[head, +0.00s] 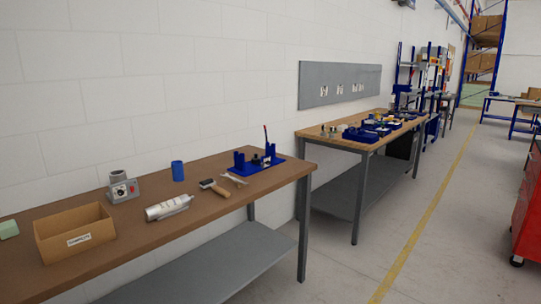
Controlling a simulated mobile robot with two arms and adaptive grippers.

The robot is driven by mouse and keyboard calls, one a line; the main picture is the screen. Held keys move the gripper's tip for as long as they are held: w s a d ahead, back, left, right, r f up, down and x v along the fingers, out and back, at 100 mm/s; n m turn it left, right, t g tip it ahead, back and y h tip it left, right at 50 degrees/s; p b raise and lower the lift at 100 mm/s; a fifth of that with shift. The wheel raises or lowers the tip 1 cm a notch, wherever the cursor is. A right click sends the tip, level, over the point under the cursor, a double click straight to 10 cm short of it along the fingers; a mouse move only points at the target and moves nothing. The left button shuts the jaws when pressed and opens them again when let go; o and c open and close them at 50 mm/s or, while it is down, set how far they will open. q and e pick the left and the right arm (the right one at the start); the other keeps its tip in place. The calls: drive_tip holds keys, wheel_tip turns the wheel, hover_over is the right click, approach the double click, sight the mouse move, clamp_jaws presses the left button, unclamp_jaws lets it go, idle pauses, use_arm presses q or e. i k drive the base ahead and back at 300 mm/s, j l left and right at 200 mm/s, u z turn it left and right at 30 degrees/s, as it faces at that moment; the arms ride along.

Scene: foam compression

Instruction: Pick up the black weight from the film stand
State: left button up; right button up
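Neither of my grippers is in view.
A second bench (330,141) stands behind.

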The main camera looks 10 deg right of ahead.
sight(256, 160)
drive_tip(key=i+l+z, duration=0.2)
drive_tip(key=i+z, duration=0.3)
drive_tip(key=i, duration=0.25)
drive_tip(key=i+j+z, duration=0.1)
drive_tip(key=i+z, duration=0.4)
drive_tip(key=i, duration=0.2)
